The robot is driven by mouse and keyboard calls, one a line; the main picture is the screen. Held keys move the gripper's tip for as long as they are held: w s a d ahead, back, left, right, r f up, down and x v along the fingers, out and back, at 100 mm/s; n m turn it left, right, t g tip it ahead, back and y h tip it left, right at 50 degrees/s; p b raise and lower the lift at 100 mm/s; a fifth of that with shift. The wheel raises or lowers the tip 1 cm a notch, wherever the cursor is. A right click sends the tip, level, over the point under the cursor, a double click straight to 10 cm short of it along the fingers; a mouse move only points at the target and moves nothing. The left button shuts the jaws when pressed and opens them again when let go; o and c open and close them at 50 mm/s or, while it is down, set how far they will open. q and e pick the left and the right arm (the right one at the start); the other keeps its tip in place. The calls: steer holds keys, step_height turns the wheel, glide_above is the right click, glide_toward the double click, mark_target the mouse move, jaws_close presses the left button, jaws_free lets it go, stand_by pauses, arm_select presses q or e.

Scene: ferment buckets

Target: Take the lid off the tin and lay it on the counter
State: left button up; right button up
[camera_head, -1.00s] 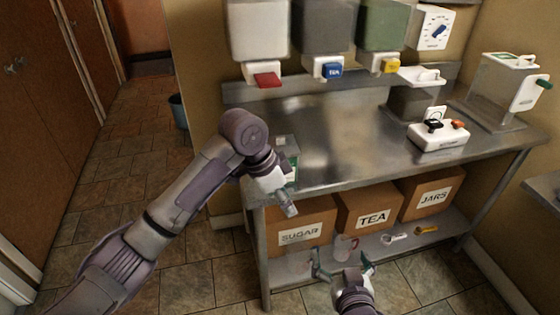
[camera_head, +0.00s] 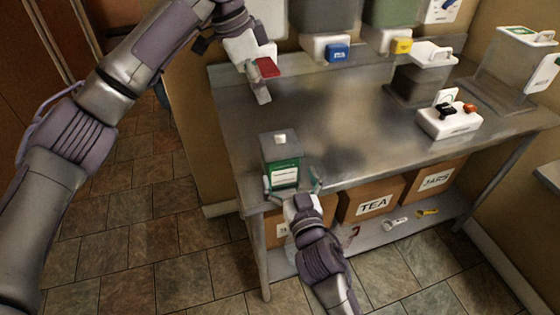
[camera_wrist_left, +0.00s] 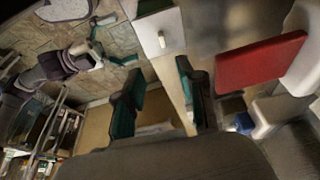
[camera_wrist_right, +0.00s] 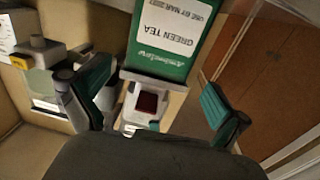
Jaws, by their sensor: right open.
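The tin (camera_head: 284,174) is green with a white label and stands upright near the front left corner of the counter. Its grey lid (camera_head: 268,140) with a pale knob is on top. In the right wrist view the tin (camera_wrist_right: 167,32) reads "GREEN TEA". My right gripper (camera_head: 293,187) is open in front of the tin, with its fingers to either side in the picture; contact cannot be told. My left gripper (camera_head: 261,88) is open and empty, raised above and behind the tin. The left wrist view shows the lid (camera_wrist_left: 160,32) beyond its fingers.
The metal counter (camera_head: 330,130) is bare right of the tin. A white device (camera_head: 449,121) with black and orange knobs stands further right. Dispensers with red (camera_head: 268,67), blue (camera_head: 337,52) and yellow (camera_head: 401,46) levers hang behind. Labelled boxes (camera_head: 373,204) sit on the shelf below.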

mark_target(284, 164)
steer(key=x, duration=0.6)
steer(key=shift+w+a+f, duration=0.1)
steer(key=shift+w, duration=0.3)
steer(key=shift+w+a, duration=0.15)
steer(key=shift+w, duration=0.5)
arm_select(q)
steer(key=shift+w+a+f, duration=0.1)
steer(key=shift+w+f, duration=0.05)
steer(key=shift+w, duration=0.15)
arm_select(e)
steer(key=shift+w+a, duration=0.1)
steer(key=shift+w, duration=0.2)
